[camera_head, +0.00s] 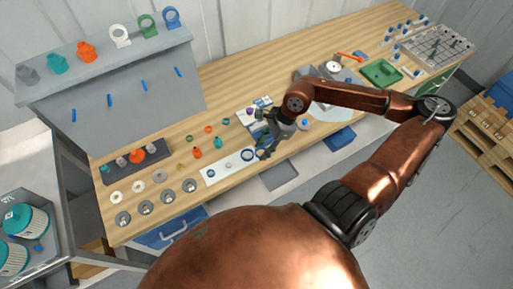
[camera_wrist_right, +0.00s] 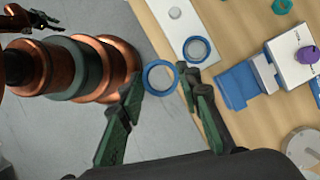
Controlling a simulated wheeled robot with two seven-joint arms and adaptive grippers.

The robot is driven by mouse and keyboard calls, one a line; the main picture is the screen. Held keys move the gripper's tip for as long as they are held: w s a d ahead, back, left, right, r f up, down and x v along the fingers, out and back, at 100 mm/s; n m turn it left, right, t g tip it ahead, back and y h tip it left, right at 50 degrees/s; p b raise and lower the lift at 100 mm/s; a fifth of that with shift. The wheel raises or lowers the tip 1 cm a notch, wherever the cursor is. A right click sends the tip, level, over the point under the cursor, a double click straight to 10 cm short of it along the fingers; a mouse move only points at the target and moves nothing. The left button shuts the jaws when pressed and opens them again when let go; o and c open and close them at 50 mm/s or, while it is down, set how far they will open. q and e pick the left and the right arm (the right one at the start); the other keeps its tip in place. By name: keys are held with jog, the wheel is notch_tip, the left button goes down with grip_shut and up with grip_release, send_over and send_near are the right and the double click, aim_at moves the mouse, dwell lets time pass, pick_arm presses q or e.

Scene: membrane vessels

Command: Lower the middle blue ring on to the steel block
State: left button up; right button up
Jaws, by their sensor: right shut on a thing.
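The blue ring (camera_wrist_right: 147,69) is held flat between the fingertips of my right gripper (camera_wrist_right: 161,80), which is shut on it. In the head view this gripper (camera_head: 264,152) is over the right end of the white plate. The white plate (camera_wrist_right: 172,32) carries a bare round steel block (camera_wrist_right: 175,12) and, nearer the gripper, another blue ring (camera_wrist_right: 197,38) that appears to surround a steel disc. In the wrist view the held ring is beside the plate's edge; its height is unclear. A dark claw, apparently my left gripper (camera_wrist_right: 42,20), shows small at the upper left.
A blue and white device with a purple knob (camera_wrist_right: 307,55) stands close to the plate's right end. Several small coloured rings and fittings lie behind the plate. Several grey discs (camera_head: 167,196) line the bench's front left. A green tray (camera_head: 381,73) lies farther right.

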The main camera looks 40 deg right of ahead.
jog(key=shift+s+d+r, duration=0.15)
jog(key=shift+s, duration=0.05)
jog(key=shift+d+r+p, duration=0.1)
jog(key=shift+r+p, duration=1.7)
jog(key=shift+r, duration=0.15)
